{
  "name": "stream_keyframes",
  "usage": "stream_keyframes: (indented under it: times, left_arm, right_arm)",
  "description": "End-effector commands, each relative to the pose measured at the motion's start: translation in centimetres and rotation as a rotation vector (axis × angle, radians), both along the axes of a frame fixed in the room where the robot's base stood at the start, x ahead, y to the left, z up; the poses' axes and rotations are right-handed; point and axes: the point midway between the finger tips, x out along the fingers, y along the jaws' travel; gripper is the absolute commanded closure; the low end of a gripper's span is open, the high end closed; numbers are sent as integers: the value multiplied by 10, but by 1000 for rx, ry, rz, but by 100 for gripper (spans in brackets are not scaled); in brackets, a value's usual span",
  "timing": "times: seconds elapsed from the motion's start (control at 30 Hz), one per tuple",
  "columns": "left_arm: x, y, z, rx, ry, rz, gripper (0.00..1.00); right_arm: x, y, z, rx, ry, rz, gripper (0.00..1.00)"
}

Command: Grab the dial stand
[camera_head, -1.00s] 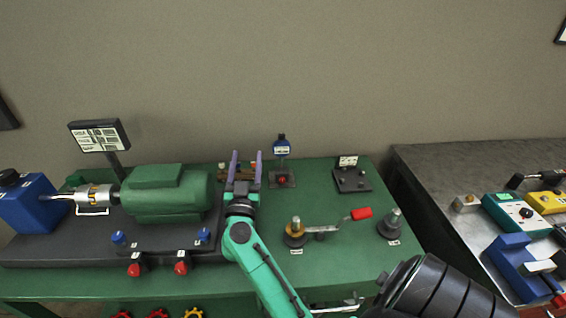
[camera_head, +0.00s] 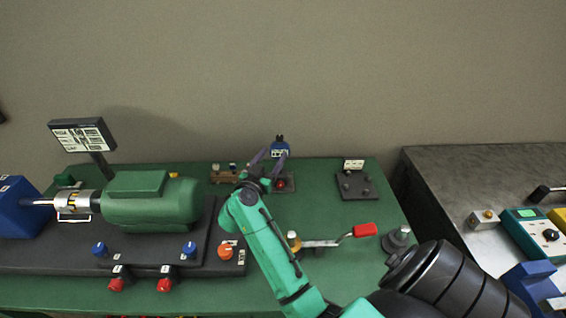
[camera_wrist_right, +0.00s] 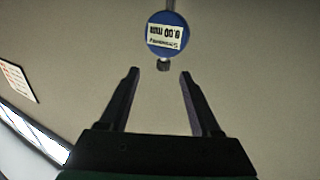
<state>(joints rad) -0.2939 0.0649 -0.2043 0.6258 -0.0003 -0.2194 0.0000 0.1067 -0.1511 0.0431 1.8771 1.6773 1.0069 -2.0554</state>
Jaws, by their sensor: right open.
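The dial stand has a blue round dial (camera_head: 280,146) on a post above a dark base (camera_head: 285,184) with a red knob, at the back of the green table. In the right wrist view the blue dial (camera_wrist_right: 168,33) with its white readout is upside down, just beyond the fingertips. My right gripper (camera_head: 267,155) is open and empty, its fingers pointing toward the dial and overlapping the stand in the head view. It also shows in the wrist view (camera_wrist_right: 159,76), with a clear gap between the fingers. The post is partly hidden behind the fingers. My left gripper is not in view.
A green motor (camera_head: 152,198) stands at the left with a display (camera_head: 82,135) behind it. A wooden block (camera_head: 222,175) is left of the stand, and a black plate (camera_head: 354,183) is right of it. A red-handled crank (camera_head: 364,230) lies nearer. A grey table (camera_head: 440,180) stands at right.

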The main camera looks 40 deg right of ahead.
Motion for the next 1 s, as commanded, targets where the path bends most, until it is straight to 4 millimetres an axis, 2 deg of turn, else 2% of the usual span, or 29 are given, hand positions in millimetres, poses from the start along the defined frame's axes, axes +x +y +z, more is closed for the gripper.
stream_keyframes:
  times: [0.1,0.2,0.37,0.53,0.63,0.83,1.0]
  left_arm:
    - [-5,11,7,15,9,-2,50]
    - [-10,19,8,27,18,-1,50]
    - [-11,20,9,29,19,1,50]
    - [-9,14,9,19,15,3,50]
    - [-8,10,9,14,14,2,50]
    - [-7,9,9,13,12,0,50]
    - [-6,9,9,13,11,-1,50]
  right_arm:
    - [17,-30,4,-6,-2,-2,36]
    - [29,-49,2,-3,-2,-1,36]
    - [40,-66,2,-2,-2,0,36]
    - [61,-92,0,-4,-1,0,36]
    - [66,-101,0,-1,-2,0,36]
    - [67,-102,-1,0,-2,1,36]
    - [67,-102,-1,0,-2,1,100]
